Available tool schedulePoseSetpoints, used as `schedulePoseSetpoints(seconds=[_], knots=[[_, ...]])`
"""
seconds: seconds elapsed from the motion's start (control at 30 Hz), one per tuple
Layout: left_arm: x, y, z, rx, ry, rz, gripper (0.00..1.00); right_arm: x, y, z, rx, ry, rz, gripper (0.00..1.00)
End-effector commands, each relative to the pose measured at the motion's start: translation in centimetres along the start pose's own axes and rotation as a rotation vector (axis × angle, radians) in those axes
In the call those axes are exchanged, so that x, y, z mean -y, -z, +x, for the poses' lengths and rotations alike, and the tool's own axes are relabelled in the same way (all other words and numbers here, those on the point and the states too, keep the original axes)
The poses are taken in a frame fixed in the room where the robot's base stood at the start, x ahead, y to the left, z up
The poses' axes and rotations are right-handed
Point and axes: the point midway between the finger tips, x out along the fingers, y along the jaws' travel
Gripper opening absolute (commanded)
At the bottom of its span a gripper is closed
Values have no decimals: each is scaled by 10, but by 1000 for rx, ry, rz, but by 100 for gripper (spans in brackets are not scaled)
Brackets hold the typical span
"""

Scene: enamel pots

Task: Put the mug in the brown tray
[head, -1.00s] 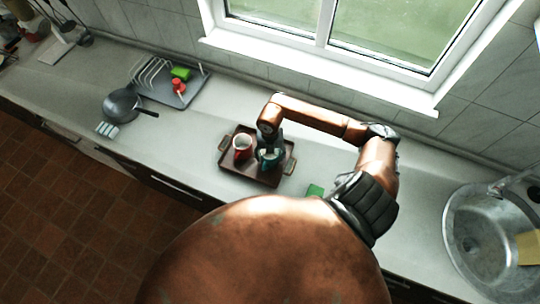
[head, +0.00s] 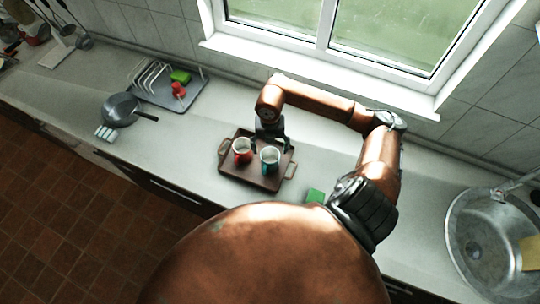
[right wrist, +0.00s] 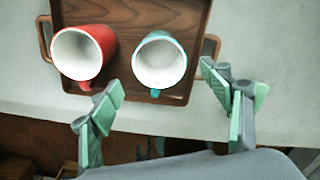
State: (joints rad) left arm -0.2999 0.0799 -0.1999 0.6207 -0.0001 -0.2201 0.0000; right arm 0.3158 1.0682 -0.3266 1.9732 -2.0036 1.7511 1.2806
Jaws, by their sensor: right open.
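The brown tray (head: 247,174) lies on the counter with two mugs in it. The red mug (head: 241,153) stands on the left and the teal mug (head: 269,162) on the right, a little apart. In the right wrist view the red mug (right wrist: 82,58) and the teal mug (right wrist: 159,63) stand upright and look empty, inside the rim of the brown tray (right wrist: 130,14). My right gripper (head: 271,140) is at the tray's far edge, just behind the teal mug. Its fingers (right wrist: 162,84) are wide apart with nothing between them. My left gripper is not in view.
A dish rack (head: 172,88) and a dark pan (head: 119,108) are at the left, and a metal sink (head: 480,250) at the right. The counter beside the tray is mostly clear.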

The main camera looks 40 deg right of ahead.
Motion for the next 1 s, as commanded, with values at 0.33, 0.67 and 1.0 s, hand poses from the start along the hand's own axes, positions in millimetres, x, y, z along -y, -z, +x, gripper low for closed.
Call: schedulePoseSetpoints(seconds=[0.33, 0.67, 1.0], knots=[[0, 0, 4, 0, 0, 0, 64, 0, 0, -28, 0, 0, 0, 72], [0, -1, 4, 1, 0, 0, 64, 0, 0, -28, -1, 0, 1, 72], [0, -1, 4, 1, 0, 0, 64, 0, 0, -27, -1, 0, 1, 72]])
